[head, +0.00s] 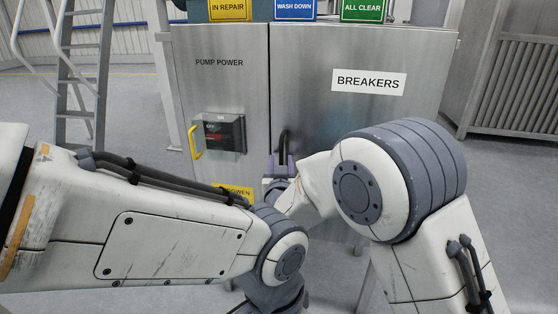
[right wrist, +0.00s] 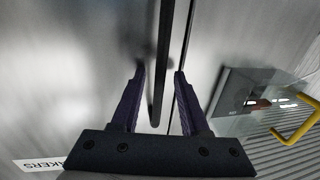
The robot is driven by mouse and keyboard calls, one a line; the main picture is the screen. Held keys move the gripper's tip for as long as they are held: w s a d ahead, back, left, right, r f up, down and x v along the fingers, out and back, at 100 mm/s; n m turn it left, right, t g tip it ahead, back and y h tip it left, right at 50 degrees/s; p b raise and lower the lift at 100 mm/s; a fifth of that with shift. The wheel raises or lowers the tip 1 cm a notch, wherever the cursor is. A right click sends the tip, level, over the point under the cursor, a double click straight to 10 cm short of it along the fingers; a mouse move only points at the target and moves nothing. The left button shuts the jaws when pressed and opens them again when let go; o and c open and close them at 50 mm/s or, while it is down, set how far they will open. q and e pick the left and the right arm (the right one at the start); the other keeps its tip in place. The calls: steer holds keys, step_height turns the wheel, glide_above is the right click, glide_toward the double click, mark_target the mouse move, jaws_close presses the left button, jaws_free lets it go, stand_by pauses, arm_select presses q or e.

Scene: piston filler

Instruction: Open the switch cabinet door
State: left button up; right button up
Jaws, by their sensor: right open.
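The switch cabinet door (head: 390,130), grey metal with a BREAKERS label, is shut against the panel to its left in the head view. Its black bar handle (head: 284,143) stands upright near the door's left edge. My right gripper (head: 281,165) is at the handle's lower part, partly hidden by my own arm. In the right wrist view the open purple fingers (right wrist: 158,85) stand on either side of the dark handle bar (right wrist: 162,60), with gaps visible on both sides. The seam of the door (right wrist: 185,55) runs beside the bar. My left gripper is not visible.
Left of the door is a PUMP POWER panel (head: 222,90) with a clear-covered switch box (head: 222,133) and a protruding yellow handle (head: 194,142). Signs stand along the cabinet top. A ladder (head: 83,70) is at left, a louvred cabinet (head: 510,80) at right. Floor lies between.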

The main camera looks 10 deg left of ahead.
jaws_close()
stand_by(1.4)
